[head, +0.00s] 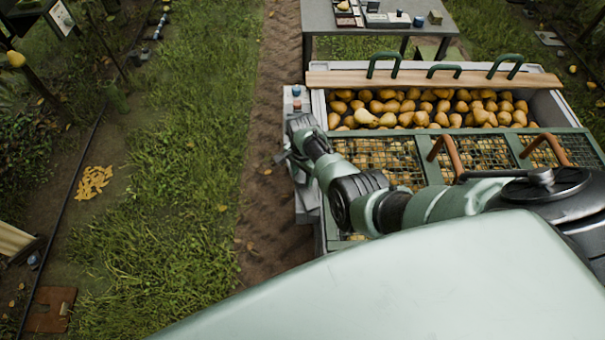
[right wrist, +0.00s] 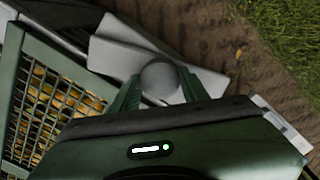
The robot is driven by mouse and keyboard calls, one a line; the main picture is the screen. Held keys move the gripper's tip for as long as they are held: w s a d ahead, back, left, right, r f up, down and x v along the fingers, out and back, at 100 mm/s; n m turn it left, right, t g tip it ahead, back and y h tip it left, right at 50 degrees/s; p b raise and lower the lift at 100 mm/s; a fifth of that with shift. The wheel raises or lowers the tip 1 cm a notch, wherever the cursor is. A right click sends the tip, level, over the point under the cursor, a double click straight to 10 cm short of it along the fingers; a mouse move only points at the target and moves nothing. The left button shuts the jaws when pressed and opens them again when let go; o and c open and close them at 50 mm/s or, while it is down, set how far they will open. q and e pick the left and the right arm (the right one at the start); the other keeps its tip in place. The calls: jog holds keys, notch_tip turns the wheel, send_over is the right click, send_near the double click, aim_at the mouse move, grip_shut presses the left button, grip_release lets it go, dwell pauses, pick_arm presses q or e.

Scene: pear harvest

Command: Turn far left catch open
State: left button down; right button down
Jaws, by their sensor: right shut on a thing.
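A large bin (head: 320,105) full of pears has a green mesh lid (head: 427,160) over its near part. My right arm reaches to the bin's left side, and my right gripper (head: 284,158) is at the outer left edge there. In the right wrist view the right gripper (right wrist: 158,88) is shut on a rounded grey catch (right wrist: 160,76) beside pale grey metal parts. The catch's lower part is hidden by the gripper body, so its turned angle is unclear. The green mesh lid also shows at the left there (right wrist: 50,100). My left gripper is not in view.
A wooden board (head: 440,79) with green handles lies across the bin's far side. Brown handles (head: 447,140) stand up from the lid. A grey table (head: 330,18) stands behind.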

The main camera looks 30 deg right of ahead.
aim_at(303, 176)
jog(key=shift+m, duration=2)
jog(key=c, duration=0.7)
grip_release()
notch_tip(303, 176, up, 7)
jog(key=shift+f+p, duration=0.15)
jog(key=shift+p, duration=1)
jog(key=shift+r, duration=0.6)
